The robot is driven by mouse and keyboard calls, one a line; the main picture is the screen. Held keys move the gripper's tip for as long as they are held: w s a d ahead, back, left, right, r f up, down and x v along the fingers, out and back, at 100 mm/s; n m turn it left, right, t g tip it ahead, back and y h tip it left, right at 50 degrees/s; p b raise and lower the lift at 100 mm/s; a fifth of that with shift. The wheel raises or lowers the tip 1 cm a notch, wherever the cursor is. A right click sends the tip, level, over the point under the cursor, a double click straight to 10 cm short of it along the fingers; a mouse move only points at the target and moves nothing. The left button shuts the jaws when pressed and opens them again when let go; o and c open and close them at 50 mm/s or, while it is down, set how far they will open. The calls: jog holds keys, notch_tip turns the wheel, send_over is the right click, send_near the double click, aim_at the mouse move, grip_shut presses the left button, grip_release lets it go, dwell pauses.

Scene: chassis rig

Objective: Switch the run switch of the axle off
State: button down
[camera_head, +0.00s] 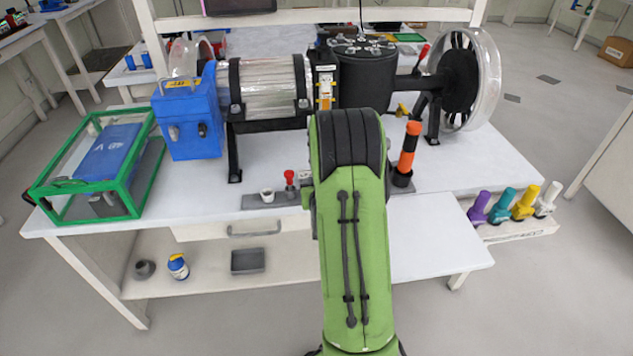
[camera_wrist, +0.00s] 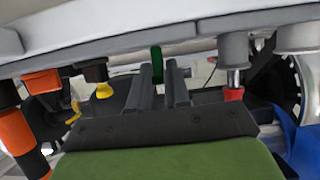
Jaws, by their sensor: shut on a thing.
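In the wrist view my gripper (camera_wrist: 165,72) is shut on a narrow green piece (camera_wrist: 157,62), which shows between and beyond its fingertips at the grey strip. It looks like a switch lever, but I see no label naming it as the run switch, and its on or off position cannot be told. In the head view my green arm hides the gripper and this piece. The black axle (camera_head: 408,84) runs right from the black drum to the wheel (camera_head: 485,80).
An orange-and-black post (camera_head: 408,147) stands right of my arm. A blue box (camera_head: 188,125) and a green-framed case (camera_head: 62,207) are left.

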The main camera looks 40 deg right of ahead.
jog(key=shift+s+t+h, duration=0.1)
jog(key=shift+t+h, duration=0.2)
jog(key=shift+t, duration=0.1)
dwell(0.3)
jog(key=c, duration=1.1)
grip_release()
